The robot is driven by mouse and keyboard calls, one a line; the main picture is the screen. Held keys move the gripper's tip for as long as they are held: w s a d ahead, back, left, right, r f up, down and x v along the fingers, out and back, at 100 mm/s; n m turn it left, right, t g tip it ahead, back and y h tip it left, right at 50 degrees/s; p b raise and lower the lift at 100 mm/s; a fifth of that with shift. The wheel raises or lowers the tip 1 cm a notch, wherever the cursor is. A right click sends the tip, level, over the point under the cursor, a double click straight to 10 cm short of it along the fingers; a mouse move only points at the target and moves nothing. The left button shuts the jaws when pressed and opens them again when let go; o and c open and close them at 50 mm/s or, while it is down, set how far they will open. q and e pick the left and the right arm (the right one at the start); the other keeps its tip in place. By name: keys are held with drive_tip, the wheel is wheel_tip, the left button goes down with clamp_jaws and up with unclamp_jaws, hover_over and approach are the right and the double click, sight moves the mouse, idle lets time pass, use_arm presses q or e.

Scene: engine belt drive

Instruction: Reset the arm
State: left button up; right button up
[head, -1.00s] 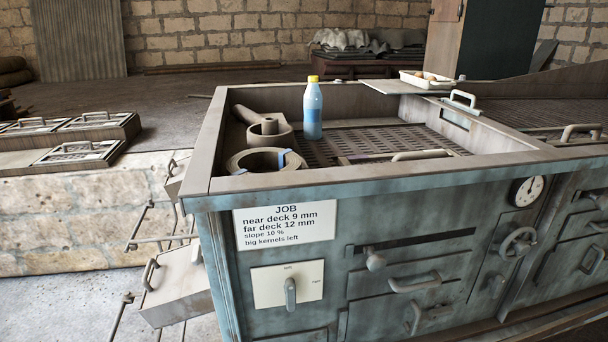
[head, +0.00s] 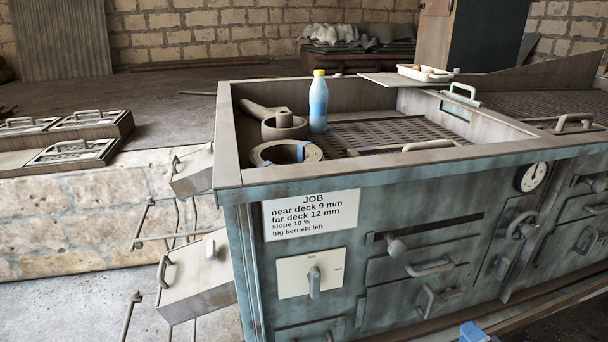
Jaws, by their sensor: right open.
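Only a small blue and grey piece of my right gripper (head: 475,333) shows at the bottom edge of the head view, right of centre. It is in front of the lower part of the blue-grey machine (head: 380,200), apart from the handles, and nothing shows in it. Most of this gripper and its arm is cut off by the frame. My left gripper is not in view. The machine's front carries a JOB sign (head: 311,214), a lever plate (head: 296,272) with its lever pointing down, a round dial (head: 532,177) and several handles.
A blue bottle with a yellow cap (head: 318,105) stands in the machine's open top near rings (head: 285,152) and a perforated deck (head: 375,130). A white tray (head: 425,73) sits at the back. Grey boxes (head: 195,275) stick out left. The floor behind is largely clear.

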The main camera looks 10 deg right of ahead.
drive_tip(key=w+d+r+n, duration=0.1)
drive_tip(key=d+r+n, duration=0.2)
drive_tip(key=d, duration=0.1)
drive_tip(key=s+a+f+m+g+y, duration=0.1)
drive_tip(key=s+a+f+m+g, duration=0.25)
drive_tip(key=s+a+m, duration=0.65)
drive_tip(key=s+a+f+m+g, duration=0.2)
drive_tip(key=s+a+m+g, duration=0.35)
drive_tip(key=a, duration=0.75)
drive_tip(key=w+a+r+m+t, duration=0.1)
drive_tip(key=a+r+m+t, duration=0.15)
drive_tip(key=a+m, duration=0.55)
use_arm(q)
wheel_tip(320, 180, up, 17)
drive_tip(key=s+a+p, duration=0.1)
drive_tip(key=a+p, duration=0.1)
drive_tip(key=p, duration=2.4)
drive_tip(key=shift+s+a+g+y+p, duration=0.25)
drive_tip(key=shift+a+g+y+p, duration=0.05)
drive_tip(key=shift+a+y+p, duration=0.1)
use_arm(e)
wheel_tip(320, 180, up, 17)
drive_tip(key=s+d, duration=0.1)
drive_tip(key=shift+s+d+n+h, duration=0.2)
drive_tip(key=shift+s+n+h, duration=0.05)
drive_tip(key=shift+n+h, duration=0.2)
drive_tip(key=shift+f, duration=0.1)
